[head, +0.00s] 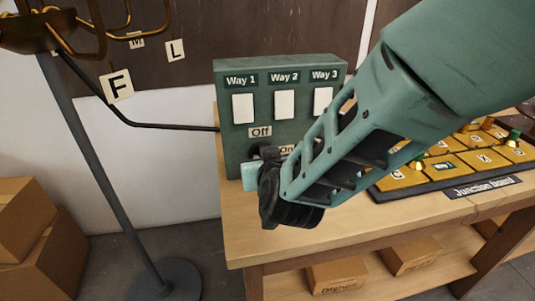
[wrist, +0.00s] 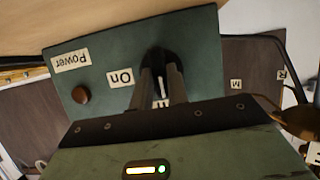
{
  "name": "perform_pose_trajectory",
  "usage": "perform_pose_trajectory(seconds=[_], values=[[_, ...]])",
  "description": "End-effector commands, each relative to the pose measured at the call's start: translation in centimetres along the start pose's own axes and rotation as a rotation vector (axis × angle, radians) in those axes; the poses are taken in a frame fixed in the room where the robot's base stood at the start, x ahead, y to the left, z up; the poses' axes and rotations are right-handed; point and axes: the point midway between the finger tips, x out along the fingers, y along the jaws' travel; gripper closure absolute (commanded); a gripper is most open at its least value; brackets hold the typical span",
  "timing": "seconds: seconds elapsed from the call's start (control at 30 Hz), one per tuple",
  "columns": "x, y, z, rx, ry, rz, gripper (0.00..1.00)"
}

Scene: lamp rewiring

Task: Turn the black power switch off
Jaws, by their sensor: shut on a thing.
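The green switch box (head: 232,125) stands on the wooden table. Its black power switch (wrist: 157,56) sits on a dark round mount, between the fingers of my gripper (wrist: 161,78) in the wrist view. My gripper (head: 263,160) is shut on the switch at the lower front of the box. The "Off" label (head: 260,132) shows above it, and the "On" label (head: 287,150) is partly covered by my arm. The "On" label also shows in the wrist view (wrist: 121,77). My gripper mostly hides the switch in the head view, and its exact angle is unclear.
White switches (head: 243,108) line the box under the "Way" labels. A brown knob (wrist: 80,95) sits beside the "Power" label (wrist: 70,62). A junction board (head: 450,180) lies right. A lamp stand (head: 100,170) and cardboard boxes (head: 40,240) are left.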

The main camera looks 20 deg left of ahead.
Motion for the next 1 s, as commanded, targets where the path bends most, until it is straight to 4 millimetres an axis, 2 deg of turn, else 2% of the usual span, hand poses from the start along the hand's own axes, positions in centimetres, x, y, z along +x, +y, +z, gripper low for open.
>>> perform_pose_trajectory(seconds=[0.33, 0.37, 0.4, 0.43, 0.77, 0.87, 1.0], values=[[0.0, 0.0, 0.1, -0.004, -0.002, 0.001, 1.0], [0.0, 0.0, 0.1, -0.004, -0.002, 0.001, 0.78], [0.0, 0.0, 0.1, -0.004, -0.002, 0.001, 0.67], [0.0, 0.0, 0.1, -0.004, -0.002, 0.001, 0.62], [-0.2, 0.0, 0.0, -0.002, 0.0, 0.0, 0.62], [-1.1, -0.1, 0.0, -0.002, 0.001, 0.0, 0.62], [-3.7, -0.1, 0.0, -0.003, 0.001, -0.003, 0.62]])
